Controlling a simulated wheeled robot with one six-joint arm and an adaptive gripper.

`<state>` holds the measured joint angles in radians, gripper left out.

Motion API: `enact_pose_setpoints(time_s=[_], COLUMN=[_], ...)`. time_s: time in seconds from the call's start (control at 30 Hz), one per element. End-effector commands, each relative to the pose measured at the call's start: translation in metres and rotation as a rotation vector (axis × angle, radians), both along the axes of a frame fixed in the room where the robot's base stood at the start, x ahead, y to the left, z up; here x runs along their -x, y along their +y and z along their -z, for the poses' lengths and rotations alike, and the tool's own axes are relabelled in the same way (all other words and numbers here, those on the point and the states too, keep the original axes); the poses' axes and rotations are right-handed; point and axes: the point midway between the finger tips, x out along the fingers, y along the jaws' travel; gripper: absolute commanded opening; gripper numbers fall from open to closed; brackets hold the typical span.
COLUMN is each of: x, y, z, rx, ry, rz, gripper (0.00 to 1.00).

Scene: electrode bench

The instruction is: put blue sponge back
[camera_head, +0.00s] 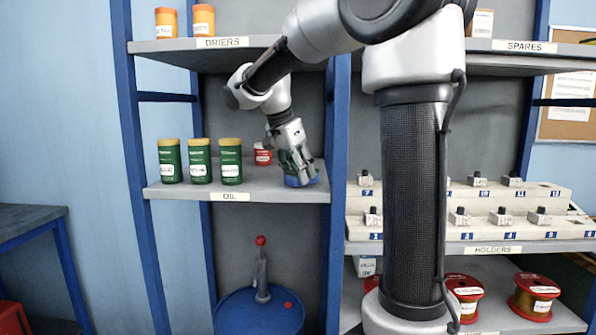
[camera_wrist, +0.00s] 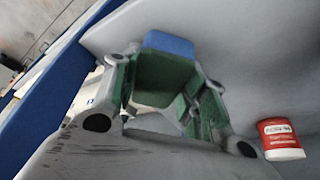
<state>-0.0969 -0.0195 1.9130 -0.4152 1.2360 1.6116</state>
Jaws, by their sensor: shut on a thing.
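The blue sponge (camera_head: 301,181) is at the right end of the shelf labelled OIL, beside the blue upright. My gripper (camera_head: 294,163) points down over it and is shut on it. In the wrist view the sponge's blue part (camera_wrist: 170,43) shows beyond the fingertips, with a green face below it. The fingers of my gripper (camera_wrist: 163,80) stand on both sides of it. The sponge is low, at the shelf surface; I cannot tell whether it touches the shelf. Part of it is hidden by the fingers.
A small red can (camera_head: 262,154) stands left of my gripper; it also shows in the wrist view (camera_wrist: 280,138). Several green cans (camera_head: 199,161) stand further left on the OIL shelf (camera_head: 238,196). The blue upright (camera_head: 339,150) is close on the right. The DRIERS shelf (camera_head: 180,45) is above.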

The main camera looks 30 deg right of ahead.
Motion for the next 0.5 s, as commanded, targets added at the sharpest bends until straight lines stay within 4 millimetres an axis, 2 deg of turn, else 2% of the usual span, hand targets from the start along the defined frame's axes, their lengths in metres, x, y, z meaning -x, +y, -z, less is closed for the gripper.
enact_pose_setpoints(time_s=[0.23,0.27,0.37,0.5], x=[0.0,-0.0002,-0.0002,-0.0001], y=[0.0003,0.0003,0.0003,0.0003], z=[0.0027,0.003,0.0027,0.0027], rx=[0.0,0.0,0.0,0.0], ry=[0.0,-0.001,-0.001,-0.001], rz=[0.0,0.0,0.0,0.0], gripper=[0.05,0.45,0.63,0.65])
